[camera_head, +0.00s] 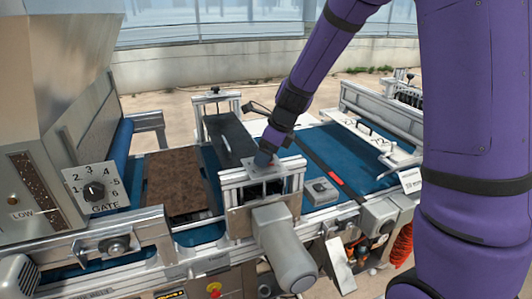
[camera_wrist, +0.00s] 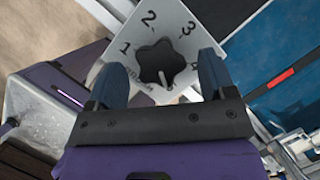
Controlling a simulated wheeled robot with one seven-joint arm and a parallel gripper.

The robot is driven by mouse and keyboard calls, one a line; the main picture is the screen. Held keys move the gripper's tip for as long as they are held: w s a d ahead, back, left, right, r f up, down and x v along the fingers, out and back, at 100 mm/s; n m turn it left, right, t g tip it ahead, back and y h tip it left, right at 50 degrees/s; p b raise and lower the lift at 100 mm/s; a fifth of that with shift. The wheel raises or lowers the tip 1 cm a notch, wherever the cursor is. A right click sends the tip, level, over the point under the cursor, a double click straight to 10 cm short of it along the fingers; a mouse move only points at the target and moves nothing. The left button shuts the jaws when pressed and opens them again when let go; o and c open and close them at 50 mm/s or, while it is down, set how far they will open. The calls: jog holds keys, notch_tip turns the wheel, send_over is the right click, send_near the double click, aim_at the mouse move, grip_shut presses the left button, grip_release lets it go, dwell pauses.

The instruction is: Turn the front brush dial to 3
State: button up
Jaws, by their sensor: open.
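The front brush dial is a black lobed knob (camera_wrist: 160,62) on a pale, tilted plate (camera_wrist: 182,22) with the numerals 1, 2, 3 and partly hidden 4. 2 is above the knob, 3 at upper right, 1 at left. A pale mark shows at the knob's lower edge; I cannot tell which numeral it marks. My gripper (camera_wrist: 162,58) is open, with one blue-grey finger on each side of the knob; contact is unclear. In the head view my gripper (camera_head: 265,159) is over the brush unit's top plate (camera_head: 289,165), and the knob is hidden.
A separate GATE dial (camera_head: 93,191), numbered 1 to 6, is on the hopper at left. A brown soil-filled tray (camera_head: 174,183) lies on the line. A grey motor (camera_head: 284,250) juts out below the brush unit. A small grey box (camera_head: 320,192) is to its right.

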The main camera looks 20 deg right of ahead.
jog(key=shift+a+f, duration=0.1)
jog(key=shift+f, duration=0.05)
jog(key=c, duration=0.9)
jog(key=shift+c, duration=0.2)
